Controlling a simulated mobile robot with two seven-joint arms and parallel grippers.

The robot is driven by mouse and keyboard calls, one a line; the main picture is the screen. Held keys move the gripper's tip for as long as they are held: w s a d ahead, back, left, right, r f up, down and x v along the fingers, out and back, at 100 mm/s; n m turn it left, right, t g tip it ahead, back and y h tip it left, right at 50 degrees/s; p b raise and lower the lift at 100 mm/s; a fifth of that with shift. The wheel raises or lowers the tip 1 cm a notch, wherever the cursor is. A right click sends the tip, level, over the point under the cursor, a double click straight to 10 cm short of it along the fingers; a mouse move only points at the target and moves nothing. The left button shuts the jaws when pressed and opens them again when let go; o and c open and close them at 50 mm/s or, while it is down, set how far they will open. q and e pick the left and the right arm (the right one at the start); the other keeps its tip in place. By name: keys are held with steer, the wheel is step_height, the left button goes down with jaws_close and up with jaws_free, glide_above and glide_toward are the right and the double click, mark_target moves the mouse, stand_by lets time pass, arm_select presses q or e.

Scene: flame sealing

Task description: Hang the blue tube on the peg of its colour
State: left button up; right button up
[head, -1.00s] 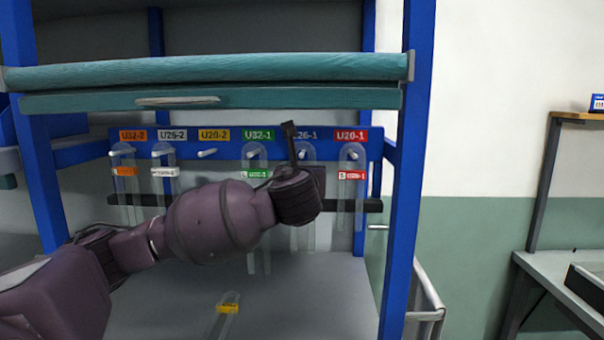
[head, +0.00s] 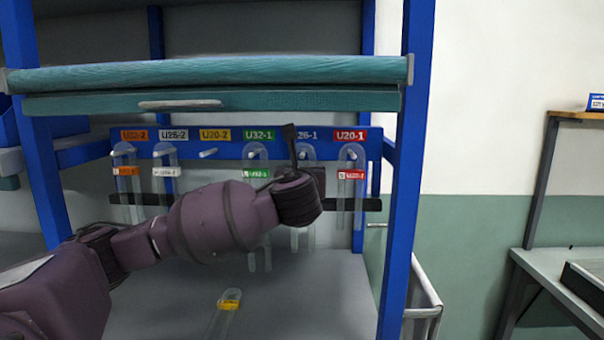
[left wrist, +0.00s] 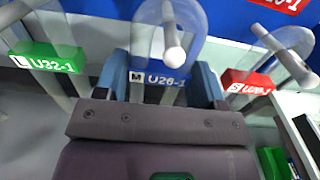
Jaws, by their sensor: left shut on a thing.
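The blue tube (left wrist: 205,38) is a clear bent tube with a blue U26-1 label (left wrist: 165,79). My left gripper (left wrist: 166,84) is shut on it at the label, one finger on each side. The blue peg (left wrist: 173,45) shows inside the tube's upper loop in the left wrist view. Whether the loop rests on the peg, I cannot tell. In the head view the tube's upper bend (head: 308,150) is in front of the rack below the 26-1 sign (head: 307,135). My left wrist hides its middle. My right gripper is not in view.
A green-labelled tube (head: 256,172) hangs to the left and a red-labelled tube (head: 351,174) to the right, both close by. Orange- and white-labelled tubes hang further left. The yellow peg (head: 207,153) is bare. A yellow-labelled tube (head: 229,304) lies on the shelf below.

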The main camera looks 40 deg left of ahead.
arm_select(q)
steer(key=shift+w+a+f, duration=0.1)
steer(key=shift+f, duration=0.05)
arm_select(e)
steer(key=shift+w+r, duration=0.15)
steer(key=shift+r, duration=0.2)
arm_select(q)
steer(key=shift+w+p, duration=0.1)
steer(key=shift+p, duration=0.2)
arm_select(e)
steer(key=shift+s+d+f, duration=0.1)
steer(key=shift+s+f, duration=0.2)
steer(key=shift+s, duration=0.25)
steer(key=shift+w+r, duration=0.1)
